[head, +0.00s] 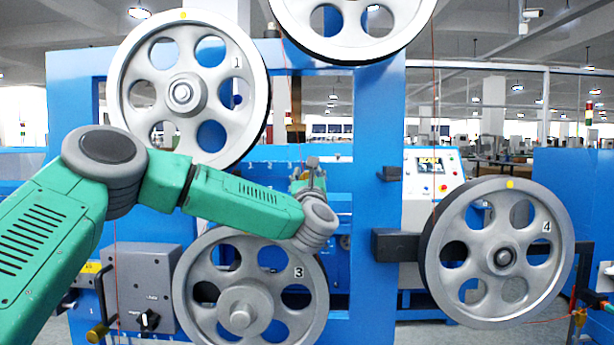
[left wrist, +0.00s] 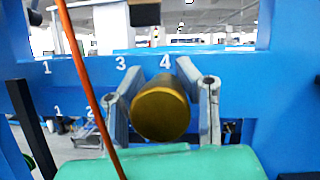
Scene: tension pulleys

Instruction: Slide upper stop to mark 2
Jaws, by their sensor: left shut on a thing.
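In the left wrist view, the upper stop shows as a round brass knob (left wrist: 161,113) in front of the blue rail (left wrist: 225,75), appearing below mark 4 (left wrist: 165,61). Marks 3 (left wrist: 120,63) and 1 (left wrist: 46,68) are to its left. Mark 2 cannot be made out; an orange cord (left wrist: 82,75) crosses between 1 and 3. My left gripper (left wrist: 160,100) is shut on the knob, one finger on each side. In the head view my left gripper (head: 311,168) is small at the rail, and the knob cannot be made out there. My right gripper is not in view.
Spoked wheel 1 (head: 139,92) is above my left arm, and wheel 3 (head: 208,270) is below it. Wheel 4 (head: 449,281) stands at the right. Another wheel (head: 365,48) hangs at the top. A control cabinet (head: 418,215) stands behind the blue frame (head: 375,130).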

